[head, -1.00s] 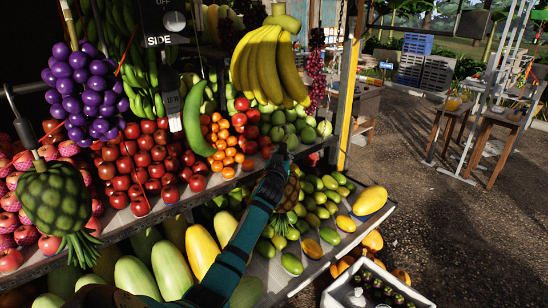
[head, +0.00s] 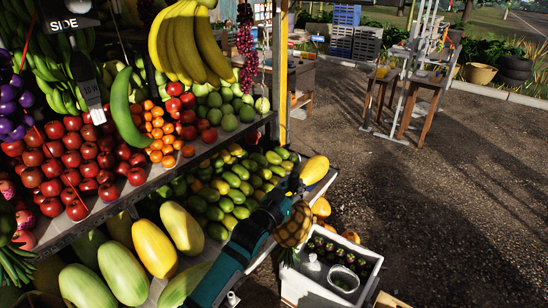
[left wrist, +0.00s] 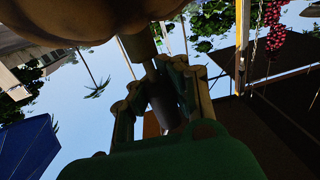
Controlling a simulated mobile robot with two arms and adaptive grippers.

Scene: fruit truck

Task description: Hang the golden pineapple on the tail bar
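The golden pineapple (head: 294,226) hangs upside down, leaves lowest, in the head view. It is right of the green mangoes and above the left edge of a white crate. My left gripper (head: 291,190) is at its upper end. In the left wrist view, my left gripper's fingers (left wrist: 160,95) close around a short grey stem below a large brown rounded shape, apparently the pineapple. A yellow upright post (head: 283,75) stands at the truck's rear end; I cannot tell which part is the tail bar. My right gripper is not in view.
Mangoes (head: 230,185) and melons fill the lower shelf on the left. Hanging bananas (head: 187,45) are above. Open gravel ground (head: 440,190) lies to the right.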

